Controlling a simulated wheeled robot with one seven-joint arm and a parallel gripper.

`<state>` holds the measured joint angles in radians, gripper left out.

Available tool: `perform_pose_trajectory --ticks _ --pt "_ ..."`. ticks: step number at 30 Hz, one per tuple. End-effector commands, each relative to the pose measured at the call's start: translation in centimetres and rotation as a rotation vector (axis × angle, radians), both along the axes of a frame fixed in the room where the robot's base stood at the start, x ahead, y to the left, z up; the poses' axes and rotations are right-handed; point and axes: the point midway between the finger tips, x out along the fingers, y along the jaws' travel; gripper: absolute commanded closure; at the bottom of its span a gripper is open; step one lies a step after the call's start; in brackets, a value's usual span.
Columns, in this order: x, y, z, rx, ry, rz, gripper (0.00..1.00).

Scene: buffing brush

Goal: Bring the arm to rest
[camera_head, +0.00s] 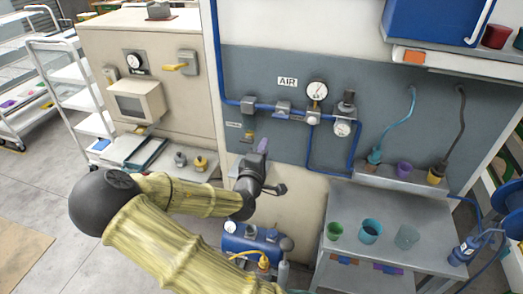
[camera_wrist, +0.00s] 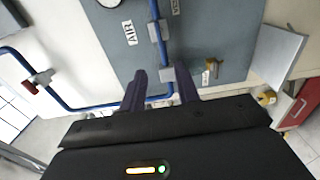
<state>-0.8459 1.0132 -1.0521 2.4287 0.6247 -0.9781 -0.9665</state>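My gripper (camera_wrist: 160,82) is open in the wrist view. Its two dark fingers stand apart with nothing held between them. Beyond them are the grey wall panel and the blue air pipe (camera_wrist: 156,45). In the head view my gripper (camera_head: 262,147) points up toward the wall, in front of the lower edge of the grey panel (camera_head: 250,75). My arm, in a yellowish sleeve, bends at a dark elbow on the left and reaches right to the gripper. Whether the fingers touch the panel cannot be told.
A workbench (camera_head: 372,205) with several cups stands at the right, and a blue compressor (camera_head: 250,243) sits below the gripper. A beige cabinet (camera_head: 150,60) and a white trolley (camera_head: 75,85) stand at the left. Open floor lies at the lower left.

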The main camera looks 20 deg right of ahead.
Motion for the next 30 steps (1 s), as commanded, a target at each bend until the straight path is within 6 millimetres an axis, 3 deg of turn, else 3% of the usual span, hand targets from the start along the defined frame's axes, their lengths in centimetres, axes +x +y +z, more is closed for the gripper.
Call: perform_pose_trajectory --ticks 10,14,17,21,24,30 --pt "-0.2 -0.3 -0.8 0.041 0.012 -0.013 0.68" --pt "-1.2 -1.1 -3.7 0.213 0.052 -0.059 0.68" --pt "-2.6 -1.1 -7.0 0.426 0.099 -0.116 0.68" --pt "-4.9 0.5 -10.8 0.746 0.169 -0.201 0.68" --pt "-6.4 2.5 -12.2 0.947 0.215 -0.254 0.68" --pt "-9.7 6.9 -12.2 1.27 0.31 -0.337 0.68"
